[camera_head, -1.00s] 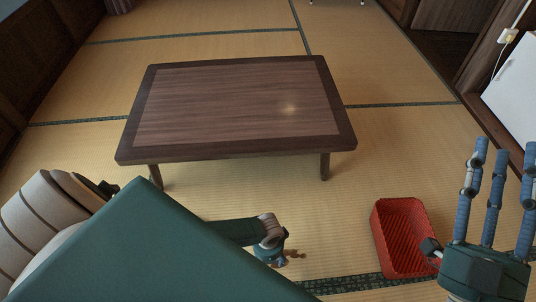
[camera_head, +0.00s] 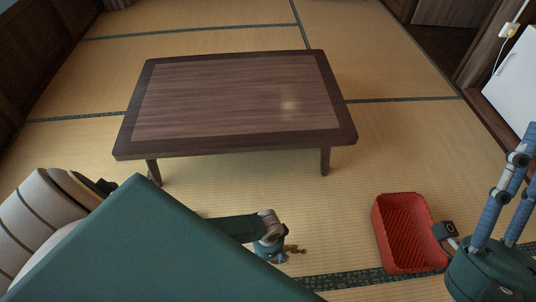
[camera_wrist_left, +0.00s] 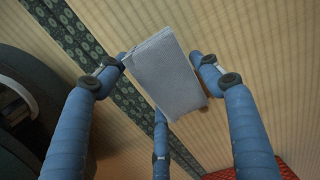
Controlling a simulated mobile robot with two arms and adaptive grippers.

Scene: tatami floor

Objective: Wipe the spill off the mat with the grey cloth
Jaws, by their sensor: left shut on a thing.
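My left gripper (camera_head: 276,256) is low over the tatami mat (camera_head: 345,215), in front of the low table. In the left wrist view its blue fingers are shut on the folded grey cloth (camera_wrist_left: 167,75). A small brown patch, seemingly the spill (camera_head: 296,249), shows on the mat just right of this gripper in the head view. Part of it may be hidden by the gripper. Whether the cloth touches the mat is not clear. My right gripper (camera_head: 500,175) is at the right edge, partly cut off, its fingers extended and apart, with nothing seen between them.
A red basket (camera_head: 379,236), empty as far as it shows, stands on the mat between my two grippers. The low wooden table (camera_head: 235,148) stands behind. A white cabinet (camera_head: 512,90) is at the far right. The mat between table and basket is clear.

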